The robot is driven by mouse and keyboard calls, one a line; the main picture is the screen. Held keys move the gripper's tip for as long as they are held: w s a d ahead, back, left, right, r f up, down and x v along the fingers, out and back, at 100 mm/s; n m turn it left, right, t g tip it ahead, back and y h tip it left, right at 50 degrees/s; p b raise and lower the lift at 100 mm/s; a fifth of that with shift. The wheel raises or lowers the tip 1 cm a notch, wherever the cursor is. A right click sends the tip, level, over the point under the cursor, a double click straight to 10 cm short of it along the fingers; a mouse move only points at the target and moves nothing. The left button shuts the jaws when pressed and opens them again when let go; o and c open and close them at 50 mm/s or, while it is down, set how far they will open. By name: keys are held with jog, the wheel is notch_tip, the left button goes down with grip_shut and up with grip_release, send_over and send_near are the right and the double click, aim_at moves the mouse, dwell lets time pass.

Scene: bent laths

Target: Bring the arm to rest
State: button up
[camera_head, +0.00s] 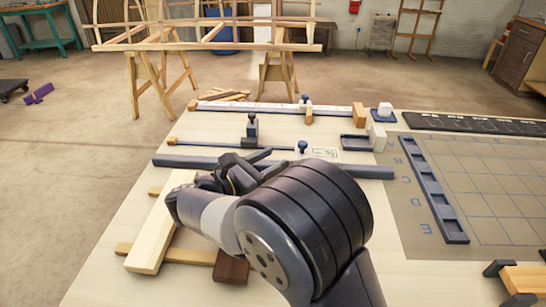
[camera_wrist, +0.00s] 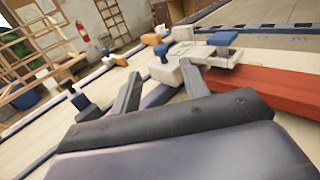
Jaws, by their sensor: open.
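My gripper (camera_head: 250,160) is held over the pale worktable (camera_head: 100,285), left of the table's middle, with its fingers towards the far right. In the wrist view my gripper (camera_wrist: 160,75) shows two dark fingers spread apart, with nothing held between them. A pale wooden lath (camera_head: 160,230) lies just left of my gripper across wooden crosspieces (camera_head: 190,256). A dark brown block (camera_head: 231,268) is partly hidden beneath my arm. A long blue-grey bar (camera_head: 190,161) runs behind my gripper, and my arm hides its middle.
Behind the bar are a measuring rail (camera_head: 270,107) with wooden end blocks and a blue-knobbed clamp (camera_head: 252,127). A gridded mat (camera_head: 480,185) with a blue slotted strip (camera_head: 432,190) lies right. A reddish-orange bar (camera_wrist: 270,88) lies right in the wrist view. Trestles hold a wooden frame (camera_head: 210,35) beyond.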

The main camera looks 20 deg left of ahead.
aim_at(304, 146)
jog(key=shift+w+d, duration=0.1)
jog(key=x, duration=1)
jog(key=shift+w+d+b, duration=0.2)
jog(key=shift+w+b, duration=0.05)
jog(key=shift+b, duration=0.1)
jog(key=shift+w+d, duration=0.15)
jog(key=shift+d, duration=0.1)
jog(key=shift+d+b, duration=0.3)
jog(key=shift+d, duration=0.1)
jog(key=shift+r, duration=0.15)
